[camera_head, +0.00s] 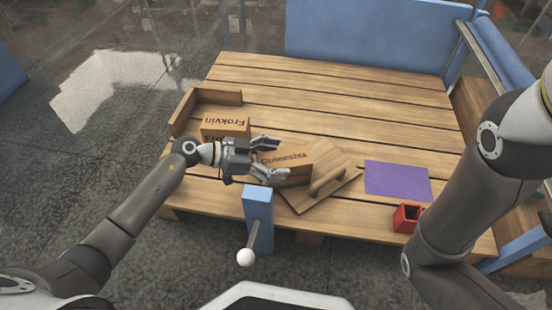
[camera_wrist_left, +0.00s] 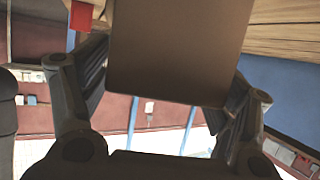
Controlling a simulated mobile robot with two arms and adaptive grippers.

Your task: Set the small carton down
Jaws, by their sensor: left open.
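A small brown carton (camera_head: 298,161) with dark lettering, which looks like "Gutmestra", is at the middle of the slatted wooden platform. It appears to rest on a flat wooden board (camera_head: 303,198) with a raised handle. My left gripper (camera_head: 277,158) is open, with its fingers at the carton's left end. In the left wrist view the carton's plain brown face (camera_wrist_left: 180,50) fills the space between the spread fingers of my left gripper (camera_wrist_left: 160,100). I cannot tell whether the fingers touch it. My right arm shows at the right, but its gripper is out of view.
A carton marked "Frokvin" (camera_head: 225,128) stands behind my left wrist, near a wooden corner piece (camera_head: 207,97). A purple mat (camera_head: 397,180) and a red open box (camera_head: 407,218) are to the right. A blue post with a white-knobbed lever (camera_head: 258,215) stands in front. The platform's back is clear.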

